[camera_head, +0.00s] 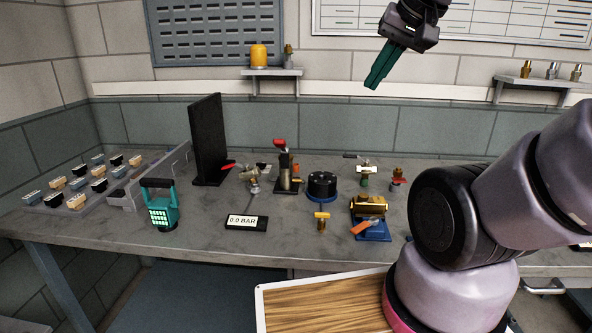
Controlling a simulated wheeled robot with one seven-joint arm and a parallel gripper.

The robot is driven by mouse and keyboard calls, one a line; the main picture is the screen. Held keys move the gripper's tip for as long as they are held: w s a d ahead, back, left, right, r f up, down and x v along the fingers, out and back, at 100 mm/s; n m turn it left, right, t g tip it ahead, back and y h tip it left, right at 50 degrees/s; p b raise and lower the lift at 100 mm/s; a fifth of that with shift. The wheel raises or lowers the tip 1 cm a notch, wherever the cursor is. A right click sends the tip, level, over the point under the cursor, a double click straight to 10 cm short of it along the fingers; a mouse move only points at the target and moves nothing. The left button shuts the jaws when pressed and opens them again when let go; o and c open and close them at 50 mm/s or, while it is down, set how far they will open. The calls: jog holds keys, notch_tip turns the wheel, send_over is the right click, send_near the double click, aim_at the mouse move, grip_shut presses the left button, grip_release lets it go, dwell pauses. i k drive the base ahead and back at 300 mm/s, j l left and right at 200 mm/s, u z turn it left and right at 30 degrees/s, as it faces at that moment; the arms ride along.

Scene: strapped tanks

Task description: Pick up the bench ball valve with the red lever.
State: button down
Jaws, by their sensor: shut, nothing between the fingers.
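A small metal ball valve (252,180) with a red lever sticking out to its left sits on the grey bench, left of centre and near a black upright panel. It is small in the picture, so its fine shape is unclear. My gripper (372,82) has green fingers, shut and empty. It is raised high in front of the back wall, up and to the right of the valve and well apart from it.
Right of the valve stand a post with a red top (285,170) and a dark round block (322,186). A display (247,222) reads 0.0 BAR in front.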

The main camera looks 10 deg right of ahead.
aim_at(250, 174)
jog(key=i+j, duration=0.1)
jog(key=j, duration=0.4)
jog(key=i+j, duration=0.1)
jog(key=j, duration=0.35)
jog(key=i+j, duration=0.1)
jog(key=j, duration=0.4)
jog(key=i+j, duration=0.1)
jog(key=j, duration=0.35)
